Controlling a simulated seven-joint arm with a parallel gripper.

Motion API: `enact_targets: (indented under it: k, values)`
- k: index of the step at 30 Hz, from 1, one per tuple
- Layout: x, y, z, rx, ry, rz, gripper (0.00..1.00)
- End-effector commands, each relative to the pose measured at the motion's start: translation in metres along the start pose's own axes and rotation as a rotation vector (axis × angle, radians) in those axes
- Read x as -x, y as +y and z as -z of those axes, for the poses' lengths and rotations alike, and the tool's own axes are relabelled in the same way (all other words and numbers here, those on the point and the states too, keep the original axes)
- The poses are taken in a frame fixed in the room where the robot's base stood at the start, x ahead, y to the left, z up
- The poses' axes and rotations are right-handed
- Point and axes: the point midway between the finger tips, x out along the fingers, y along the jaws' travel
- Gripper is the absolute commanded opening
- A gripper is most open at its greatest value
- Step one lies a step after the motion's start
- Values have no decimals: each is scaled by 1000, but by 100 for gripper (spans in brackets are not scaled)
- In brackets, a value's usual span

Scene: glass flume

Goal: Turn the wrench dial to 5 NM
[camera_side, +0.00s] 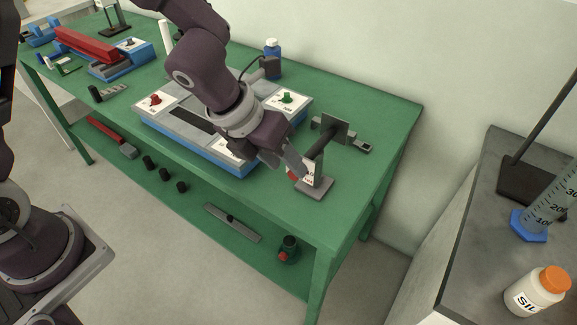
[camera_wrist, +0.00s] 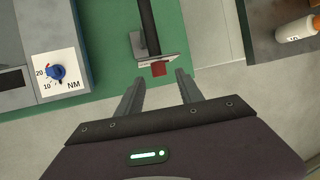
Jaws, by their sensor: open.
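My gripper (camera_wrist: 160,76) is open, its two fingers apart and nothing held between them. In the wrist view, a small red knob (camera_wrist: 158,69) on a white plate edge shows between and just beyond the fingertips. In the side view, my gripper (camera_side: 296,166) is beside the stand (camera_side: 316,188), and the red knob (camera_side: 291,174) shows at its white plate (camera_side: 308,170). A dark bar (camera_wrist: 149,25) runs back from the plate. The plate's markings and the knob's setting cannot be read. Separately, a blue dial (camera_wrist: 57,72) marked 10, 20 and NM is left of the fingers.
The grey-and-blue panel box (camera_side: 190,150) carries a red knob (camera_side: 155,100) and a green knob (camera_side: 287,97). A blue bottle (camera_side: 272,60) stands behind it. The green table (camera_side: 385,120) has free room on the right.

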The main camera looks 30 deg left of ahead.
Motion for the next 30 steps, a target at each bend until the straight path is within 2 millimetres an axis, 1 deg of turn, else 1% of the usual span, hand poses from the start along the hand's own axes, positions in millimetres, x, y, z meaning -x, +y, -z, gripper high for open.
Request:
enact_targets:
  k: [1, 3, 6, 13, 14, 15, 20, 30]
  values:
    - [-8, -1, 1, -3, 3, 0, 44]
    - [-18, 0, 1, -1, 2, -1, 44]
    - [-26, 0, 0, 1, 0, -2, 44]
    - [-27, 1, 0, 4, -1, -3, 44]
    - [-27, 1, 0, 4, -1, -3, 40]
    - [-27, 1, 0, 4, -1, -3, 32]
    - [-27, 1, 0, 4, -1, -3, 1]
    - [-26, 2, 0, 14, -1, 18, 0]
